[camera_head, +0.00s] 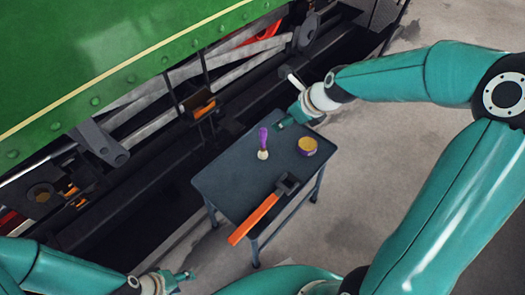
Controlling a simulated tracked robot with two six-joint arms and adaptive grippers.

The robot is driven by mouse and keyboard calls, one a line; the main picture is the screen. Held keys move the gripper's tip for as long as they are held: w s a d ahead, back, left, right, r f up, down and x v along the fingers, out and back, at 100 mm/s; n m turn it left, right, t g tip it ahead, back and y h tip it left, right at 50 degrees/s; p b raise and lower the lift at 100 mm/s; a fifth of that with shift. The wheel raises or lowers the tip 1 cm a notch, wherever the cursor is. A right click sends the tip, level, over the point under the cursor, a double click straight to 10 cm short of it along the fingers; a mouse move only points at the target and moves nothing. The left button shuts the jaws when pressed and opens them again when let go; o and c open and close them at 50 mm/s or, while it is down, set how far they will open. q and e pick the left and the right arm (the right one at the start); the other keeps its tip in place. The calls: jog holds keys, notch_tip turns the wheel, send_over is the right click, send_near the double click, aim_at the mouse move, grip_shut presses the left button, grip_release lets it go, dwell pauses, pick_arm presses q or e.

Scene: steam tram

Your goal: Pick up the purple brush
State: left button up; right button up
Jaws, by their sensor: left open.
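The purple brush (262,138) lies or stands on the small dark table (222,183), its purple handle toward the tram and its pale bristles toward the table's middle. My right gripper (285,122) is at the table's far edge, just right of and beyond the brush, apart from it. It is small in view, and its jaw opening cannot be made out. My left gripper (186,275) is low at the bottom left, open and empty, in front of the table and well away from the brush.
A round tin (307,146) with a yellowish top is right of the brush. A hammer with an orange handle (255,217) lies along the table's near edge. The green tram (110,60) and its dark running gear stand behind. Grey floor (400,150) is clear to the right.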

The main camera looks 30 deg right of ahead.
aim_at(265, 132)
jog(key=b+x, duration=0.3)
jog(key=x, duration=0.8)
jog(key=shift+w+f, duration=0.15)
jog(key=shift+f, duration=0.05)
jog(key=x, duration=0.1)
jog(key=b+x, duration=0.1)
jog(key=x, duration=0.1)
jog(key=b+x, duration=0.1)
jog(key=x, duration=0.1)
jog(key=shift+d+f, duration=0.1)
jog(key=shift+d, duration=0.15)
grip_shut()
